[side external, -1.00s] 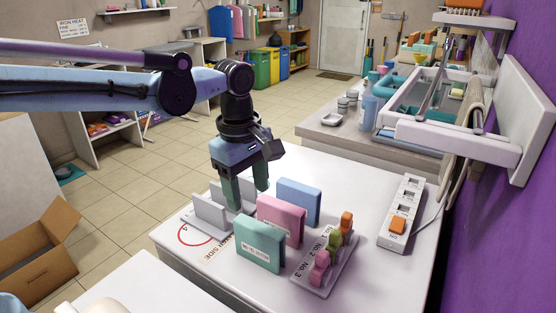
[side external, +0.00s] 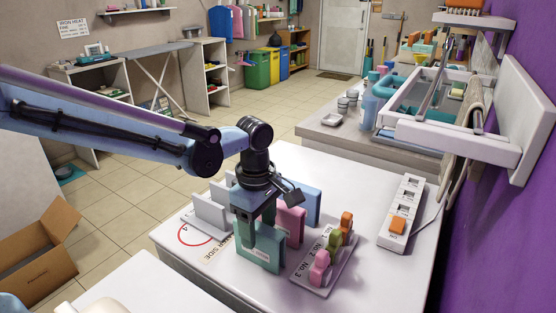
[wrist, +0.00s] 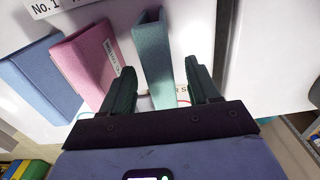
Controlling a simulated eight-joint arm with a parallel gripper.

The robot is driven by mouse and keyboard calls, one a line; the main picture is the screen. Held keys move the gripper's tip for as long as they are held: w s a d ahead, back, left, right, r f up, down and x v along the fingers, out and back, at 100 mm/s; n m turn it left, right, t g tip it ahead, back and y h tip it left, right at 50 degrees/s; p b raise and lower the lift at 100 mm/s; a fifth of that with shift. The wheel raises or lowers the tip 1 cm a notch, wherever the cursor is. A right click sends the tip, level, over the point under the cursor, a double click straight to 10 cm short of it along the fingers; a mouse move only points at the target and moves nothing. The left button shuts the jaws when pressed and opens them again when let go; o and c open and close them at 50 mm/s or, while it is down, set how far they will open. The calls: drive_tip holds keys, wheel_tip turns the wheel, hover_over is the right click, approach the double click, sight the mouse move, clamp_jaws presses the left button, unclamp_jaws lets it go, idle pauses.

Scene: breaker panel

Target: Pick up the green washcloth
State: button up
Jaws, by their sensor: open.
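The green washcloth (side external: 262,258) is a folded teal-green block standing upright on the white table, nearest the camera in a row of similar cloths. My gripper (side external: 258,232) is over it, pointing down, with its dark green fingers open. In the wrist view the washcloth (wrist: 152,55) lies between the two spread fingers of the gripper (wrist: 160,72), with a visible gap on each side. The fingers partly hide the washcloth in the side view.
A pink cloth (side external: 291,222) and a blue cloth (side external: 304,198) stand just behind. A numbered rack (side external: 318,277) with coloured pieces is to the right, and a white power strip (side external: 404,205) farther right. White upright dividers (side external: 208,213) stand at left.

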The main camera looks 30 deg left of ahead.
sight(259, 244)
drive_tip(key=shift+f, duration=1.85)
drive_tip(key=shift+c, duration=0.4)
drive_tip(key=c, duration=1)
